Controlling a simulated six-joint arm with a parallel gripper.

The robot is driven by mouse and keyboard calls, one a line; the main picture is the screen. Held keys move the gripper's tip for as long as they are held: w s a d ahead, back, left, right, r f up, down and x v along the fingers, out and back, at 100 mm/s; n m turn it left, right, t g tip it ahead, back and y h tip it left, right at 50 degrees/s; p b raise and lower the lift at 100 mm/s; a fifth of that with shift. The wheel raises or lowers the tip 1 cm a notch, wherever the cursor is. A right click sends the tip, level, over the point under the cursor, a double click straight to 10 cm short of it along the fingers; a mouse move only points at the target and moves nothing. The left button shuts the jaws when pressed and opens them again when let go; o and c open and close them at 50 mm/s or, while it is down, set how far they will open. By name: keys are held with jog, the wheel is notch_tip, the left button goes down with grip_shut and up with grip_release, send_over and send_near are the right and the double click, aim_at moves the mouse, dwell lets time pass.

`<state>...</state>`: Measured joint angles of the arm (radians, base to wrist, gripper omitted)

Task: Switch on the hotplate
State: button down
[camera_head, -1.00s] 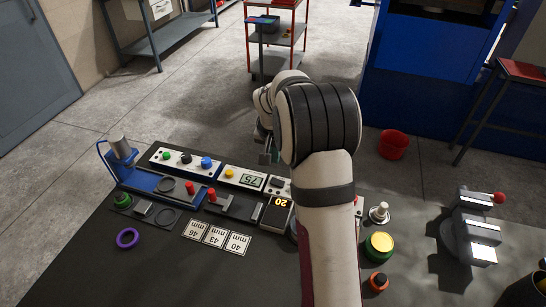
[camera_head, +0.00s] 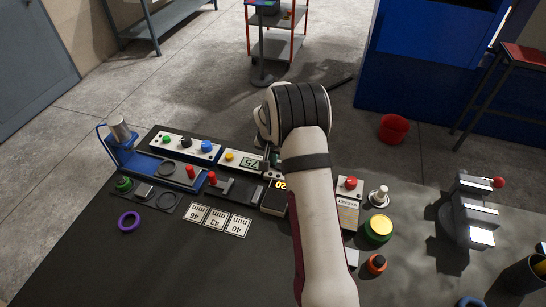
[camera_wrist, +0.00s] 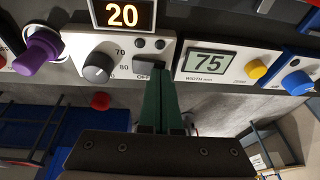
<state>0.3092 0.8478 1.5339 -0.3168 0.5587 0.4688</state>
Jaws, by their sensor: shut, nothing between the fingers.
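The hotplate's white control panel (camera_wrist: 118,60) shows in the wrist view with a grey dial (camera_wrist: 97,67) and an orange display (camera_wrist: 122,14) reading 20. A switch marked OFF (camera_wrist: 143,67) sits beside the dial. My gripper (camera_wrist: 160,80) has its green fingers together, with nothing between them. The fingertips overlap the right side of the switch; I cannot tell whether they touch it. In the head view my gripper (camera_head: 270,160) is at the far edge of the black table, partly hidden by my arm. The display (camera_head: 280,184) shows there beside the arm; most of the hotplate is hidden.
A unit with a display reading 75 (camera_wrist: 208,61) stands close beside the fingers. A purple knob (camera_wrist: 39,48) is left of the dial. A blue stand (camera_head: 122,155), red-handled tools and number cards (camera_head: 215,218) lie to the left. A yellow-topped green button (camera_head: 378,229) is at right.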

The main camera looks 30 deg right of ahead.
jog(key=shift+w+a+f, duration=0.1)
jog(key=shift+f, duration=0.1)
jog(key=shift+s+d+r, duration=0.25)
jog(key=shift+s+d, duration=0.3)
jog(key=shift+s, duration=0.05)
jog(key=shift+r, duration=0.1)
jog(key=a+r, duration=0.4)
jog(key=r, duration=0.9)
jog(key=shift+a, duration=0.1)
